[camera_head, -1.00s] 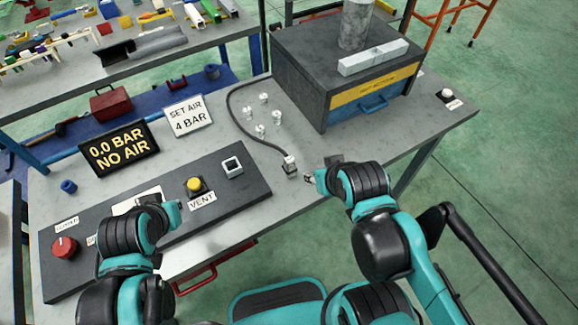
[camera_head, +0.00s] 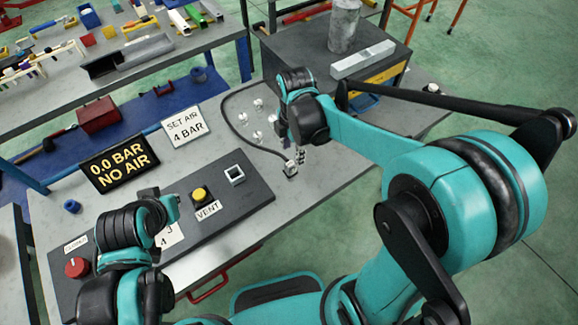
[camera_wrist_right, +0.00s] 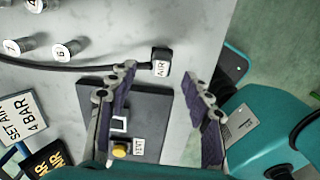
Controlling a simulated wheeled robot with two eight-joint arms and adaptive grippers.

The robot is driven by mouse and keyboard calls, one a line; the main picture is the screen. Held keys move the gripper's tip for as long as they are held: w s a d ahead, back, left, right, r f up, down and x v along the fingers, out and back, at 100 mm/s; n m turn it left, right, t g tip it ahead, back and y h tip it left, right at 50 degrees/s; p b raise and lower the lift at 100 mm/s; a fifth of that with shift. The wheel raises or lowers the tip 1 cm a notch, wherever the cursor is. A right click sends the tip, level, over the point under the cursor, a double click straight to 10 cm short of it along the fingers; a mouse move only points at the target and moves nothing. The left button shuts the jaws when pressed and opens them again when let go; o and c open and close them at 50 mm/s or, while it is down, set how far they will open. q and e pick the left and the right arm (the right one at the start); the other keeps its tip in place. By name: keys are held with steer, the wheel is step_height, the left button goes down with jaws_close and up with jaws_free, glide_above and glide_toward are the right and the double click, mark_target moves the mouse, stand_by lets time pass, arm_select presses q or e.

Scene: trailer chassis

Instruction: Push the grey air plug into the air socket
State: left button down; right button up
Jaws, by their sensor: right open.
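The grey air plug (camera_head: 290,170), a small block with a white AIR label, stands on the table at the end of a dark hose. It also shows in the right wrist view (camera_wrist_right: 161,62). My right gripper (camera_head: 300,155) points down close above it. In the wrist view its fingers (camera_wrist_right: 160,80) are spread and empty, with the plug beyond the tips. A white-rimmed square opening (camera_head: 235,175) sits on the dark panel; I cannot tell if it is the air socket. My left gripper (camera_head: 172,208) is over the panel's left part; its fingers are mostly hidden.
The dark panel (camera_head: 243,197) carries a yellow VENT button (camera_head: 200,194) and a red knob (camera_head: 77,267). A sign (camera_head: 118,162) reads 0.0 BAR NO AIR. Several small numbered fittings (camera_head: 258,136) stand behind the plug. A grey cabinet (camera_head: 300,52) stands at the back right.

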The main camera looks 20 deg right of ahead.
mark_target(290, 164)
steer(key=shift+w+a+f+n, duration=0.1)
steer(key=shift+w+f+n, duration=0.15)
steer(key=shift+n, duration=0.15)
steer(key=shift+f, duration=0.35)
steer(key=f+b, duration=0.1)
steer(key=f, duration=0.1)
steer(key=f+b, duration=0.1)
steer(key=f, duration=0.1)
steer(key=f+b, duration=0.1)
steer(key=f, duration=0.1)
steer(key=shift+s+a+f, duration=0.3)
steer(key=shift+s, duration=0.1)
steer(key=shift+f, duration=0.3)
steer(key=shift+r, duration=0.1)
jaws_close()
